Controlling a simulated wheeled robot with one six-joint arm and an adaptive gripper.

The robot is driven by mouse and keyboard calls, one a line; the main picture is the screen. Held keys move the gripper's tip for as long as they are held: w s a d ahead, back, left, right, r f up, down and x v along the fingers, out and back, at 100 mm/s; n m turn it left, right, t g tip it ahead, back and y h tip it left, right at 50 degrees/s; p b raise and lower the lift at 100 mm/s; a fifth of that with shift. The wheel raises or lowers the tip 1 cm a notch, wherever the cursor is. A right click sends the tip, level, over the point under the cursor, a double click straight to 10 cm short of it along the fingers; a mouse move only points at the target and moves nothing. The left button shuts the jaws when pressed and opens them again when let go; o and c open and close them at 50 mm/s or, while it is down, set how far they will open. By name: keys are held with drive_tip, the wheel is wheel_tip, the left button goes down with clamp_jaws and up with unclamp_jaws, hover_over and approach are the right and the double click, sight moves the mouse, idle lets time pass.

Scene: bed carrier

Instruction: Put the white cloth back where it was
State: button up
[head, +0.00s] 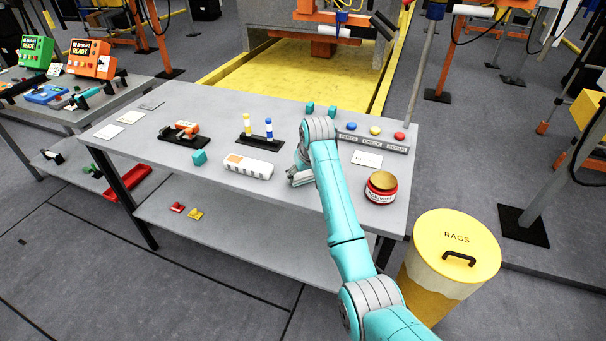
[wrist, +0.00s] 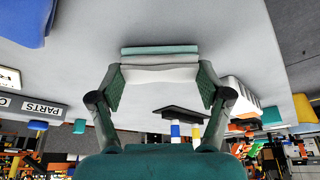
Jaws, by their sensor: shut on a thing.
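In the wrist view, which is upside down, a folded white cloth (wrist: 160,75) lies flat between the fingers of my gripper (wrist: 160,85). My gripper is shut on it, with a finger at each end. A grey cloth (wrist: 160,60) and a teal cloth (wrist: 160,49) are layered against it on the tabletop side, like a stack. I cannot tell whether the white cloth touches the grey one. In the head view, my gripper (head: 301,177) is low over the workbench, and my arm hides the cloths.
A yellow RAGS bin (head: 456,235) stands at the bench's right corner.

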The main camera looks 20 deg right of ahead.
drive_tip(key=shift+f, duration=0.15)
drive_tip(key=o, duration=1.1)
drive_tip(key=v, duration=1.2)
